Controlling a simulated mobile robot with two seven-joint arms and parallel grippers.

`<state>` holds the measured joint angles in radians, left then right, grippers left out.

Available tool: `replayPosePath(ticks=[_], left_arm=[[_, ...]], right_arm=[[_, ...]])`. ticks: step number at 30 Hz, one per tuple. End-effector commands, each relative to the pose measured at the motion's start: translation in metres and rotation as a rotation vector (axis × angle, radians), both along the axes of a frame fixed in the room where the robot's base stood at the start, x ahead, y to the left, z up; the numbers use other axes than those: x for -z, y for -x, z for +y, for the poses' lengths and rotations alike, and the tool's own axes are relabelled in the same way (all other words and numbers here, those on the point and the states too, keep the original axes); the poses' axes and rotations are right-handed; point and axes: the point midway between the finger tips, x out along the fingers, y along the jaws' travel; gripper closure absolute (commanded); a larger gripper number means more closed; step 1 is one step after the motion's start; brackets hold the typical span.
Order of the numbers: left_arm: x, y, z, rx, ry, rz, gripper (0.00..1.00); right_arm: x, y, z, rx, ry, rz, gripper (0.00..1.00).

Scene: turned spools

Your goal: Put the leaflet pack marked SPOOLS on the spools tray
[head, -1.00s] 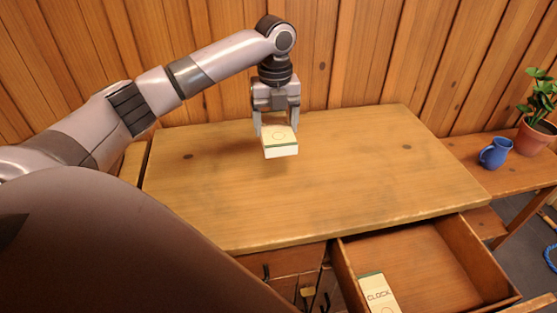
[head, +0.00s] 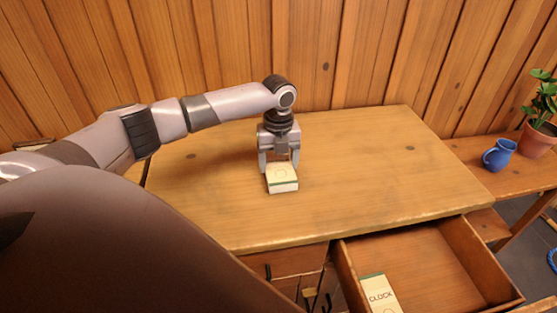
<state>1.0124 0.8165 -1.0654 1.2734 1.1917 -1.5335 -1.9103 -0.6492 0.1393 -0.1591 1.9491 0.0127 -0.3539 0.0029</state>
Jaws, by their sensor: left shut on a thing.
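A small cream pack (head: 282,178) with a green band and a round mark on top is in my left gripper (head: 279,167), over the middle of the wooden table top. The gripper is shut on it from above. The pack is low, at or just above the table; I cannot tell if it touches. No word can be read on its visible faces. Another cream pack (head: 379,294), marked CLOCK, lies in the open drawer. I see no tray in this view. My right gripper is not in view.
The table top (head: 370,165) is otherwise bare. The open drawer (head: 430,262) juts out at the front right. A blue mug (head: 498,155) and a potted plant (head: 539,138) stand on a lower bench at the right. A plank wall (head: 330,60) closes the back.

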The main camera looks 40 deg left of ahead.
Motion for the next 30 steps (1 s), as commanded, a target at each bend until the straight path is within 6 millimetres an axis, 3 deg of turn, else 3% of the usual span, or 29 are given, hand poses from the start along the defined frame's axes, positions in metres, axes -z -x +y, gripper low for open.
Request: replayPosePath(ticks=[4, 5, 6, 7, 15, 19, 30], left_arm=[[0.003, 0.000, 0.000, 0.000, 0.001, 0.000, 0.61], [0.003, 0.000, 0.000, 0.000, 0.001, 0.001, 0.16], [0.003, 0.000, 0.000, 0.000, 0.001, 0.001, 0.03], [0.003, 0.000, 0.000, 0.000, 0.001, 0.001, 0.01], [0.001, 0.000, 0.000, 0.000, 0.000, 0.000, 0.01], [-0.010, -0.001, 0.000, 0.000, 0.001, -0.002, 0.01], [-0.086, -0.001, 0.000, 0.000, 0.001, -0.004, 0.01]], right_arm=[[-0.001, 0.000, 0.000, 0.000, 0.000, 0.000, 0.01], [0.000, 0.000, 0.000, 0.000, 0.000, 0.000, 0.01], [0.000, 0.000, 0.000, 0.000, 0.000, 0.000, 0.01], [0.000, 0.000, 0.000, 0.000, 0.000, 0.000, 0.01], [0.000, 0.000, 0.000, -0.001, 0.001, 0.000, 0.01], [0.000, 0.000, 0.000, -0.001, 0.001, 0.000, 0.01], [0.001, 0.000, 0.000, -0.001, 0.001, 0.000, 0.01]])
